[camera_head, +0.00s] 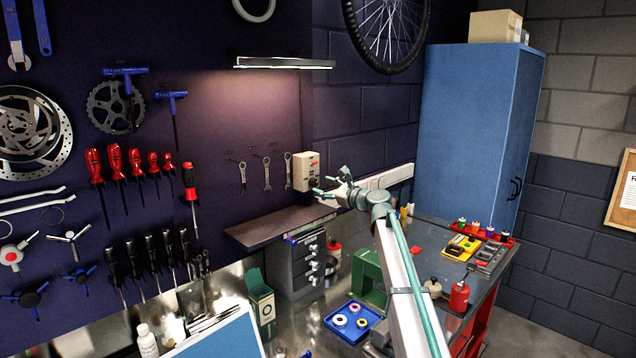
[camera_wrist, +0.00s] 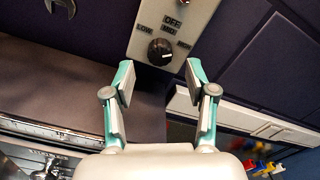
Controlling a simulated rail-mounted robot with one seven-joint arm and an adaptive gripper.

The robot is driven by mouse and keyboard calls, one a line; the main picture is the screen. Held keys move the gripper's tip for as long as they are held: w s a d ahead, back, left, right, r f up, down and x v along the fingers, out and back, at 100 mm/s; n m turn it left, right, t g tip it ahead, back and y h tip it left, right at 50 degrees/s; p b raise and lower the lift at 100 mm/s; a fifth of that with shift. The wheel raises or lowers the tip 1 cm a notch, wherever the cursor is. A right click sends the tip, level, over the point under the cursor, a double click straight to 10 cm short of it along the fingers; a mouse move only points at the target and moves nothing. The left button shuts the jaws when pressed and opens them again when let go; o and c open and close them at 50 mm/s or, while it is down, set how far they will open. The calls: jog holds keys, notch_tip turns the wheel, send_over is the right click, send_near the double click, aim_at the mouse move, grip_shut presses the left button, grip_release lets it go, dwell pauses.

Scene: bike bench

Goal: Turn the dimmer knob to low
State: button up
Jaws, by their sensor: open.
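The dimmer box (camera_head: 306,165) is a pale panel on the dark wall, above the right end of a small shelf. In the wrist view its plate (camera_wrist: 190,20) carries the labels LOW on the left, OFF and MID at the top, and HIGH on the right. The round black dimmer knob (camera_wrist: 160,52) sits below MID; I cannot tell for sure which label its mark faces. My gripper (camera_wrist: 159,80) is open and empty, its two fingertips spread just below the knob in the picture and apart from it. In the head view my gripper (camera_head: 326,189) is close to the box's lower right.
A lit lamp bar (camera_head: 284,63) is above the box. Wrenches (camera_head: 267,173) hang to its left. The brown shelf (camera_head: 275,226) lies below, over a small drawer unit (camera_head: 302,262). A pale power strip (camera_head: 388,176) runs along the wall at right.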

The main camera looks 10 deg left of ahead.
aim_at(316, 183)
jog(key=shift+p+x, duration=0.4)
jog(key=shift+x, duration=1.4)
grip_shut()
